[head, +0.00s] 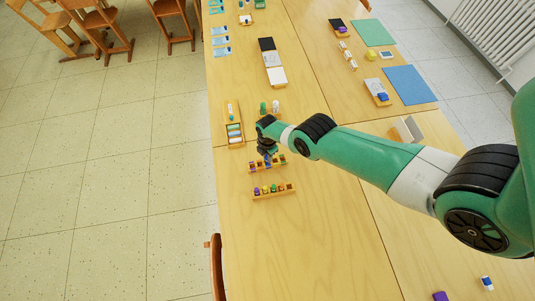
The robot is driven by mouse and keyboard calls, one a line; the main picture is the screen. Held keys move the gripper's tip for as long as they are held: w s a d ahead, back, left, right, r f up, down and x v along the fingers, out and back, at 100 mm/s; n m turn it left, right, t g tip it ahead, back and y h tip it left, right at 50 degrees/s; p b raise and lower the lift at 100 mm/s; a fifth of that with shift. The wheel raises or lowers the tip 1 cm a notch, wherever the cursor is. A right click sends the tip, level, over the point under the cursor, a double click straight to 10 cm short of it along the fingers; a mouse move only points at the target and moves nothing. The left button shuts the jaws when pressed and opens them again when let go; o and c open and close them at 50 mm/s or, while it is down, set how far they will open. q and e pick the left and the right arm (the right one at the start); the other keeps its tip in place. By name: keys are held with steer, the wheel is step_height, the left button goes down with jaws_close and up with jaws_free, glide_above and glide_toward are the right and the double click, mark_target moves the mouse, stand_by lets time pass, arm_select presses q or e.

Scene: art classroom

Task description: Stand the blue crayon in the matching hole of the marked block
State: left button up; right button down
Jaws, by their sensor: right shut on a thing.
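Two small wooden blocks with coloured crayons stand on the table near my right gripper. The rear block (252,169) lies under the gripper and is partly hidden by it. The front block (274,193) holds several short crayons in a row. My right gripper (267,158) points down at the rear block and is shut on a small blue thing, apparently the blue crayon (268,165). The view is too small to tell whether the crayon's lower end is in a hole or above it. The block's mark cannot be made out. My left gripper is not in view.
A wooden tray (241,142) with coloured pieces lies left of the gripper. Green and white figures (263,107) stand behind it. Blue (409,84) and green (373,32) sheets lie at the back right. The table in front of the front block is clear.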

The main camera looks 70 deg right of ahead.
steer(key=shift+f+b, duration=0.3)
steer(key=shift+b, duration=0.05)
stand_by(0.5)
steer(key=c, duration=0.7)
jaws_free()
steer(key=shift+o, duration=1.1)
step_height(320, 180, up, 6)
steer(key=p, duration=0.6)
steer(key=shift+r, duration=0.1)
